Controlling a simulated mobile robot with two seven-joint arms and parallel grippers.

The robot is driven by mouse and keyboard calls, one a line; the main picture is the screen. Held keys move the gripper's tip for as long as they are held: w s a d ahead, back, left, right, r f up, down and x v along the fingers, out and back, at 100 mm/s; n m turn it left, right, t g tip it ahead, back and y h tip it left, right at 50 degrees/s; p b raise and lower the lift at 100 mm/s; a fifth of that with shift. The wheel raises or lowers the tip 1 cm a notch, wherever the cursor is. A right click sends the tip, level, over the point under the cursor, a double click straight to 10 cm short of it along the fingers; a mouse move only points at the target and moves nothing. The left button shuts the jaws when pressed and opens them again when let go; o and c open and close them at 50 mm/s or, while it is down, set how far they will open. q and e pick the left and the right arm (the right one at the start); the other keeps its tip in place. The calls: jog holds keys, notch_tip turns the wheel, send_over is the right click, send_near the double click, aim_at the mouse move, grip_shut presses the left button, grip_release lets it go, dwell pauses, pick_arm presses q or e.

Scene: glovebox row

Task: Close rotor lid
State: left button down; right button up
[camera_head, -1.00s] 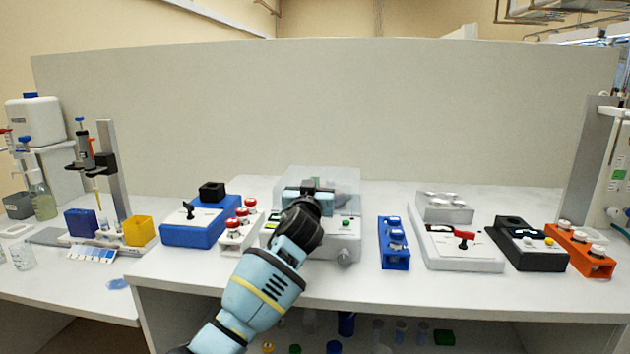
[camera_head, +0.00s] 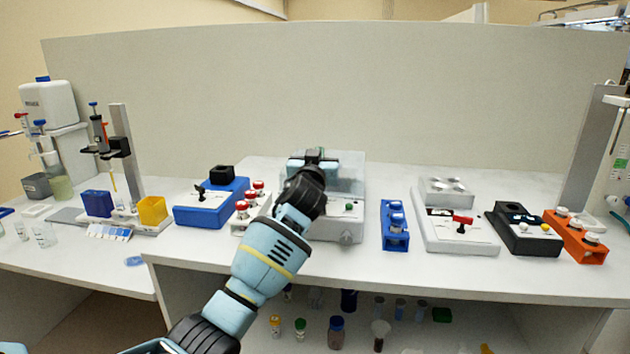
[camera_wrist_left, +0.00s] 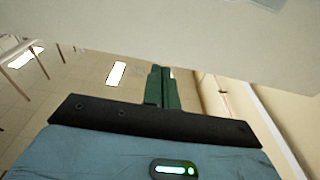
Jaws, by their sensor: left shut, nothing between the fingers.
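The device with the clear lid is a white box (camera_head: 325,230) at the middle of the bench, with a green button and a knob on its front. Its see-through lid (camera_head: 348,170) appears raised at the back of the box. The rotor inside is hidden behind my left arm. My left gripper (camera_head: 318,153) is at the top of the lid; I cannot tell whether it touches. In the left wrist view its green fingers (camera_wrist_left: 162,88) are together and empty, and the lid does not show. My right gripper is in neither view.
Left of the device are a red-capped vial rack (camera_head: 240,218) and a blue unit (camera_head: 205,210). Right are a blue rack (camera_head: 394,238), a white unit (camera_head: 462,240), a black unit (camera_head: 525,238) and an orange rack (camera_head: 580,245). A grey panel (camera_head: 330,90) stands behind.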

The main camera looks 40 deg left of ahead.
pick_arm(q)
jog(key=s+d+f+b, duration=0.1)
jog(key=s+d+f, duration=0.2)
jog(key=s+f, duration=0.2)
jog(key=shift+f+v, duration=0.2)
jog(key=shift+v, duration=0.95)
jog(key=shift+a, duration=0.15)
